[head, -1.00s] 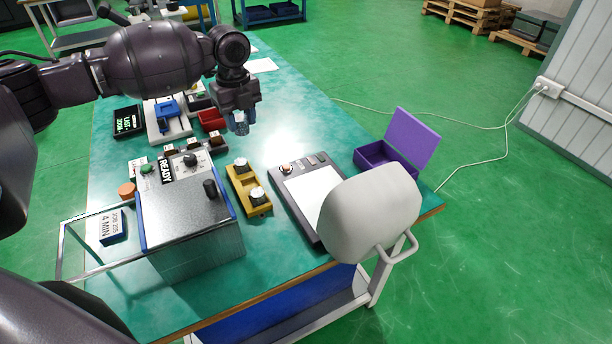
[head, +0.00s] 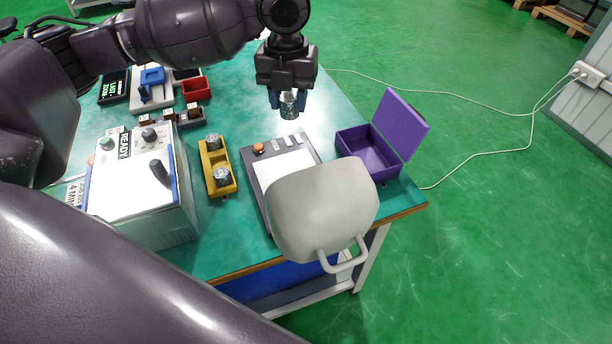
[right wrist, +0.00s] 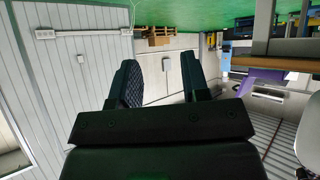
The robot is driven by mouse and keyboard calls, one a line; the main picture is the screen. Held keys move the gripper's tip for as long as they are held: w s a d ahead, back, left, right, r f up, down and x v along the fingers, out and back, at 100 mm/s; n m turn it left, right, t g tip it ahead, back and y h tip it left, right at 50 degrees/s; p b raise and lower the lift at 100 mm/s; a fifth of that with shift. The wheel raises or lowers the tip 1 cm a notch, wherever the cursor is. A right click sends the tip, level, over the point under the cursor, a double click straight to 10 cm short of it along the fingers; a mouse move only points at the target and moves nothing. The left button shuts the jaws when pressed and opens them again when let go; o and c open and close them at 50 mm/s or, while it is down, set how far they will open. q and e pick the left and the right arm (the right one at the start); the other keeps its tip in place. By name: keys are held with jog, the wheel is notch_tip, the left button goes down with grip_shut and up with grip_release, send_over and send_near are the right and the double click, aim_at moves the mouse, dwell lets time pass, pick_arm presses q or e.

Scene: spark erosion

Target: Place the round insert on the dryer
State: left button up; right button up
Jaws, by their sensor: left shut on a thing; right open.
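My left gripper (head: 288,100) is shut on a small silver round insert (head: 289,106), held upright in the air above the table, beyond the back edge of a flat dark grey device. That device has a white pad (head: 285,168) and an orange knob; it may be the dryer, but no label shows. Its front part is hidden by a pale backrest. Two similar silver round pieces, one far (head: 213,141) and one near (head: 222,175), sit in a yellow holder (head: 216,158) left of the device. My right gripper (right wrist: 160,75) is open and empty in the right wrist view.
An open purple box (head: 368,152) is right of the device. A white machine marked READY (head: 140,185) stands at left. A red tray (head: 196,89) lies further back.

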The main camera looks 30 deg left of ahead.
pick_arm(q)
jog(key=shift+r+m, duration=0.1)
jog(key=shift+m, duration=0.2)
notch_tip(320, 180, down, 7)
jog(key=b, duration=0.3)
send_near(291, 171)
jog(key=s+d, duration=0.2)
jog(key=s, duration=0.1)
jog(key=shift+s+f, duration=0.1)
jog(key=shift+f, duration=0.25)
notch_tip(291, 171, down, 5)
jog(key=shift+b, duration=0.45)
jog(key=shift+f, duration=0.1)
